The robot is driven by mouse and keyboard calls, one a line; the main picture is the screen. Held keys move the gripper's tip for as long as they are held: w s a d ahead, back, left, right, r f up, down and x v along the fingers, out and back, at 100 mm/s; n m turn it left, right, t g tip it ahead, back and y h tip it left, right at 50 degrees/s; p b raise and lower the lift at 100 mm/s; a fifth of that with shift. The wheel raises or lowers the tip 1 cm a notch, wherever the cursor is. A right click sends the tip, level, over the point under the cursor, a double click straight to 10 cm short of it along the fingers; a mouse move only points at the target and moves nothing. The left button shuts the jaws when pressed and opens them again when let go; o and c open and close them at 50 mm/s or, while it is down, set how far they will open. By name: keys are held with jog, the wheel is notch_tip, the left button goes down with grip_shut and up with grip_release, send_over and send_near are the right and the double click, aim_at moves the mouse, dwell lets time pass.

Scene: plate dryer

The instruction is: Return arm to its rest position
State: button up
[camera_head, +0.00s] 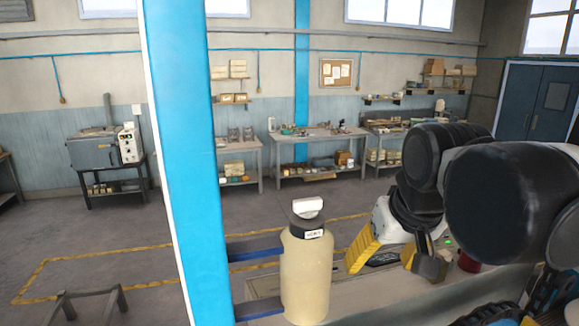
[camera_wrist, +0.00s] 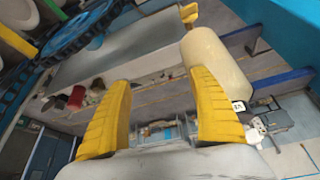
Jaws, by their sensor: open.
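My arm (camera_head: 500,195) reaches in from the right in the head view, with dark rounded joints and a white wrist. My gripper (camera_head: 397,262) is to the right of a beige bottle-like cylinder, over or near a grey surface. In the wrist view its two yellow fingers (camera_wrist: 161,80) stand wide apart, and nothing is held between them. No plate or dryer is clearly recognizable in either view.
The beige cylinder (camera_head: 306,275) stands upright with a dark cap, beside a tall blue post (camera_head: 185,150); it also shows in the wrist view (camera_wrist: 215,65). A grey surface (camera_head: 400,298) lies below my gripper. Workbenches (camera_head: 310,135) line the far wall; open floor (camera_head: 110,230) is left.

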jog(key=s+d+f+t, duration=0.25)
jog(key=s+f, duration=0.55)
jog(key=f, duration=0.6)
notch_tip(320, 180, down, 45)
jog(key=b, duration=4.4)
jog(key=shift+s+d+m, duration=0.2)
jog(key=shift+d+m, duration=0.2)
jog(key=shift+d, duration=0.05)
jog(key=shift+g, duration=0.25)
jog(key=shift+c, duration=0.2)
